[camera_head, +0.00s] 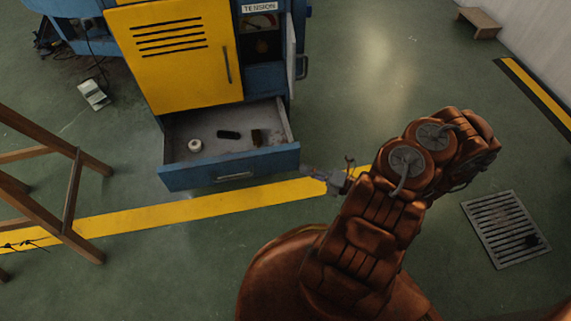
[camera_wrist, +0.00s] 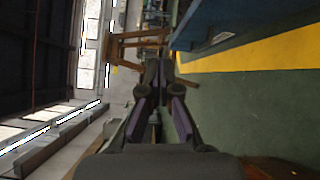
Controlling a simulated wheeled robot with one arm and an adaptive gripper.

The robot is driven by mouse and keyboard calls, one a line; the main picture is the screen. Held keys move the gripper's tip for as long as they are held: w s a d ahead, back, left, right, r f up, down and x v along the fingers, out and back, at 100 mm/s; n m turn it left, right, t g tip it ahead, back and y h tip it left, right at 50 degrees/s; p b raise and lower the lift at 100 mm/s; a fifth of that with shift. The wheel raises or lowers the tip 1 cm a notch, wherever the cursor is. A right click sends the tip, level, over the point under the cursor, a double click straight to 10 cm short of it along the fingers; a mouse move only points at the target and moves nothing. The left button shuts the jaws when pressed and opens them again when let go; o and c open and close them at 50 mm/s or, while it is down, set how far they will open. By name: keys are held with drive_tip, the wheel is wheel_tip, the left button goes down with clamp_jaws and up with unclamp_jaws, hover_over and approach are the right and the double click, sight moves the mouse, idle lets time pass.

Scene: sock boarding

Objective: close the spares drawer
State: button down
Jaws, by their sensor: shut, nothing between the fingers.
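The spares drawer (camera_head: 229,168) is a blue-fronted drawer at the bottom of the machine cabinet, pulled well out. It has a pale handle (camera_head: 234,177) on its front. Inside lie a white roll (camera_head: 195,145), a dark oblong piece (camera_head: 229,134) and a small brown piece (camera_head: 257,138). My gripper (camera_head: 309,173) is just right of the drawer's front right corner; whether it touches the drawer cannot be told. In the wrist view my gripper (camera_wrist: 165,75) is shut and empty, with a blue panel (camera_wrist: 225,25) at upper right.
The cabinet has a yellow louvred door (camera_head: 178,60) and a tension gauge (camera_head: 259,22). A narrow side door (camera_head: 291,50) stands at its right. A wooden frame (camera_head: 70,200) stands at left. A floor grate (camera_head: 506,229) lies at right. Floor before the drawer is clear.

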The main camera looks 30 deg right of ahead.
wheel_tip(320, 180, down, 6)
drive_tip(key=s+d+m+t+h+b, duration=0.1)
drive_tip(key=s+d+m+h+b, duration=0.1)
drive_tip(key=m, duration=0.2)
drive_tip(key=b, duration=0.6)
approach(277, 153)
drive_tip(key=w+a, duration=0.4)
drive_tip(key=shift+w+d, duration=0.4)
drive_tip(key=shift+w, duration=0.4)
drive_tip(key=shift+r, duration=0.1)
